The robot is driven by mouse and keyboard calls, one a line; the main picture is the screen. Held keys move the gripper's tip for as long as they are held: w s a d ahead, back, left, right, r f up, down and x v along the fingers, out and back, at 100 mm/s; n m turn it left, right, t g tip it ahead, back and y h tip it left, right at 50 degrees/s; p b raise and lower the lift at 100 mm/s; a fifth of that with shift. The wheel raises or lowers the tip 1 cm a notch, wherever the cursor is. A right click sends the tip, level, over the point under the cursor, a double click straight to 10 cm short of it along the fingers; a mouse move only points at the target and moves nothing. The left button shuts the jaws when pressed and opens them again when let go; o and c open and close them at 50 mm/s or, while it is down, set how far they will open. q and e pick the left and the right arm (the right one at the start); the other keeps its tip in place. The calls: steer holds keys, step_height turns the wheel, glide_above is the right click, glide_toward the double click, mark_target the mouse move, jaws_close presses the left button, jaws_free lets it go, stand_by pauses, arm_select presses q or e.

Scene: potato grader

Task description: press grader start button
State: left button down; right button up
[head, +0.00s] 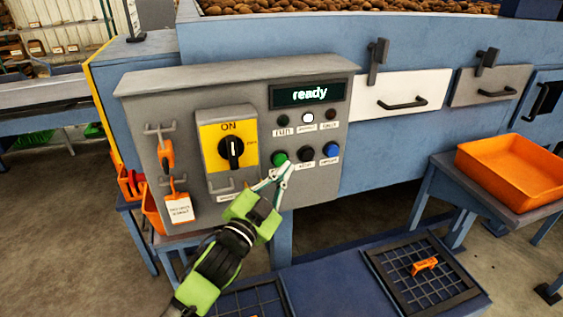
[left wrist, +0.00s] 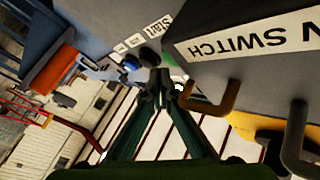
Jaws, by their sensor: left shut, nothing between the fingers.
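The grey grader control panel (head: 235,95) has a display (head: 308,94) reading "ready". Below it is a row of buttons: a green one (head: 279,158), a black one (head: 306,154) and a blue one (head: 331,150). My left gripper (head: 284,168) is shut and empty, its tips just below the green button in the head view. I cannot tell whether they touch it. In the left wrist view the shut fingertips (left wrist: 160,77) are close to the panel, near the black button (left wrist: 150,57) and the "Start" label (left wrist: 159,24). The right gripper is out of view.
A yellow-plated rotary switch (head: 231,150), pointing to ON, sits left of the buttons. Orange padlocks and a tag (head: 179,208) hang on hooks further left. An orange tray (head: 515,170) stands on a stand at right. A floor grate (head: 420,275) carries a small orange item.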

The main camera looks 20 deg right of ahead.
arm_select(q)
steer(key=shift+w+r, duration=0.1)
steer(key=shift+w, duration=0.25)
steer(key=shift+w+a+f, duration=0.2)
steer(key=shift+w+f, duration=0.05)
steer(key=shift+w, duration=0.45)
stand_by(1.5)
steer(key=shift+s+d+f, duration=0.1)
steer(key=shift+s+f, duration=0.15)
steer(key=shift+s, duration=0.25)
steer(key=shift+s+d+f, duration=0.1)
steer(key=shift+s+f, duration=0.15)
steer(key=shift+s, duration=0.2)
steer(key=s, duration=0.1)
steer(key=s+p, duration=0.1)
steer(key=s, duration=0.1)
steer(key=s+p, duration=0.1)
steer(key=shift+s+d+r, duration=0.1)
steer(key=shift+s+r, duration=0.3)
stand_by(0.4)
